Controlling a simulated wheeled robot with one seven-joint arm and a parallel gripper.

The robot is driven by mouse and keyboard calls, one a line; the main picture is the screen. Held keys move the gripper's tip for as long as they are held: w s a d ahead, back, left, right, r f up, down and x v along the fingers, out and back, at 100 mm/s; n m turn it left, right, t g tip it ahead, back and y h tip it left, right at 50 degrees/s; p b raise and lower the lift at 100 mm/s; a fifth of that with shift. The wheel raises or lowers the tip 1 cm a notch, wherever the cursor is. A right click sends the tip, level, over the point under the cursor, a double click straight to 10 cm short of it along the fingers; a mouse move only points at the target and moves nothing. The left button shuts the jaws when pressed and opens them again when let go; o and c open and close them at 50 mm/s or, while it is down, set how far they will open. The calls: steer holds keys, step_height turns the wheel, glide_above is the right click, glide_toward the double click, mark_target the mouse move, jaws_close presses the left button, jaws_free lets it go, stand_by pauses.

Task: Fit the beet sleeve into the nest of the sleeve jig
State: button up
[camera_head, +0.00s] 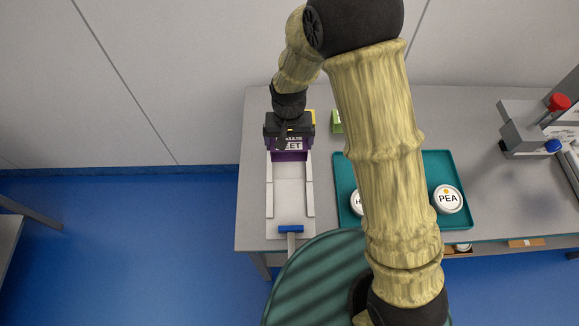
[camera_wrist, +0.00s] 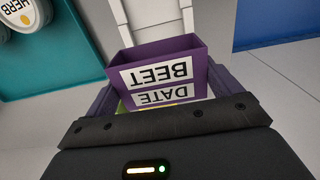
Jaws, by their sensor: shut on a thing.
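The purple beet sleeve (camera_head: 290,156) is at the back end of the pale sleeve jig (camera_head: 290,205), which has two white side rails and a blue-ended bar at its front. My gripper (camera_head: 289,137) is shut on the sleeve from above and behind. In the wrist view the sleeve (camera_wrist: 193,46) is open-topped, with BEET on a white label. A second label reading DATE sits nearer my gripper (camera_wrist: 160,100); I cannot tell whether it is on the same sleeve. The rails (camera_wrist: 125,20) run on beyond the sleeve. The sleeve's underside and its contact with the jig are hidden.
A teal tray (camera_head: 462,165) with white tubs, one the PEA tub (camera_head: 448,199), is right of the jig, partly behind my arm. A small green block (camera_head: 337,122) lies behind. A grey device with a red knob (camera_head: 558,102) stands far right. The table's left edge is close to the jig.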

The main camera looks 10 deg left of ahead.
mark_target(289, 153)
steer(key=shift+f, duration=0.1)
steer(key=shift+f+p, duration=0.75)
steer(key=shift+f, duration=2.1)
steer(key=shift+f+p, duration=0.65)
steer(key=shift+f, duration=1.4)
steer(key=shift+f, duration=0.2)
steer(key=o, duration=0.8)
steer(key=shift+c, duration=0.2)
steer(key=shift+r, duration=0.1)
